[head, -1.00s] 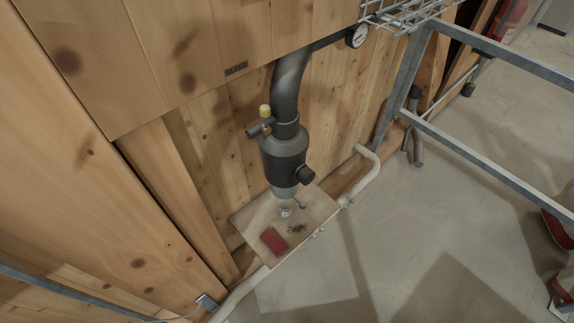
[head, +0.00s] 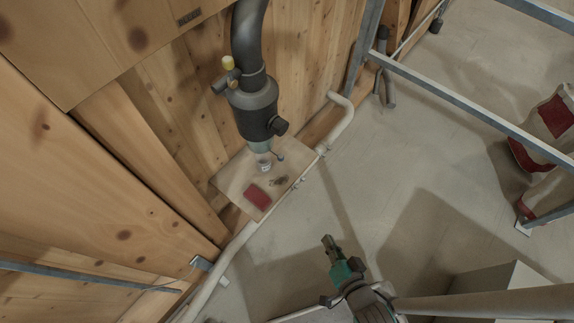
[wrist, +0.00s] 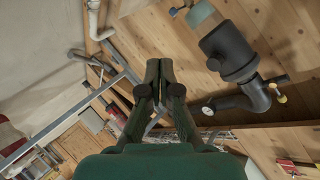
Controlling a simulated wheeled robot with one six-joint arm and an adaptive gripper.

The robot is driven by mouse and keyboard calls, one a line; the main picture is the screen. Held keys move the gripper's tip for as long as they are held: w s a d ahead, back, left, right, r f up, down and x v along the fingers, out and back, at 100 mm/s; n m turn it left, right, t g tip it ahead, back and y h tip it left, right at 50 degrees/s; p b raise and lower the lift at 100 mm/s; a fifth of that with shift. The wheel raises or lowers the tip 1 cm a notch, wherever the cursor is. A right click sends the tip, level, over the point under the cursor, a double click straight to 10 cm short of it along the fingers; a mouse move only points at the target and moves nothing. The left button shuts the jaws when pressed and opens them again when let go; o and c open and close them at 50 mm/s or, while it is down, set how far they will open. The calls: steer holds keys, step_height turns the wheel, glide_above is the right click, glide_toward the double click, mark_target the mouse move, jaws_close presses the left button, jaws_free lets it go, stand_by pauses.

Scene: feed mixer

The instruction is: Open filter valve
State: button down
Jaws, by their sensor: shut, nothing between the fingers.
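The filter is a dark cylinder (head: 256,108) on a black bent pipe against the wooden wall. A small yellow-topped valve (head: 228,64) sits on its upper left side, and a black knob (head: 279,127) sticks out at its lower right. A clear bowl (head: 264,160) hangs below, with a small lever (head: 280,157) beside it. My gripper (head: 329,242) is low and right of the filter in the head view, shut and empty, apart from it. In the wrist view the fingers (wrist: 159,66) are together, and the filter body (wrist: 228,50) shows to their right, tilted.
A small wooden shelf (head: 229,183) under the filter carries a red block (head: 257,196). A pale pipe (head: 232,246) runs along the wall's foot. A grey metal frame (head: 455,101) crosses the right side. The concrete floor between is mostly clear.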

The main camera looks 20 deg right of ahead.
steer(key=w+a+f+m+g, duration=0.1)
steer(key=w+f+m, duration=0.2)
steer(key=w, duration=0.7)
steer(key=w+a+f+m+g, duration=0.1)
steer(key=w+a+f+m, duration=0.1)
steer(key=w+m, duration=0.4)
steer(key=w+f, duration=0.1)
steer(key=w, duration=0.3)
steer(key=shift+w+a+f+m+h, duration=0.15)
steer(key=shift+f+m+h, duration=0.15)
steer(key=shift+m, duration=0.1)
steer(key=shift+w, duration=0.1)
glide_toward(273, 152)
steer(key=shift+w+d+f, duration=0.55)
steer(key=shift+d+f, duration=0.5)
steer(key=shift+f, duration=1.65)
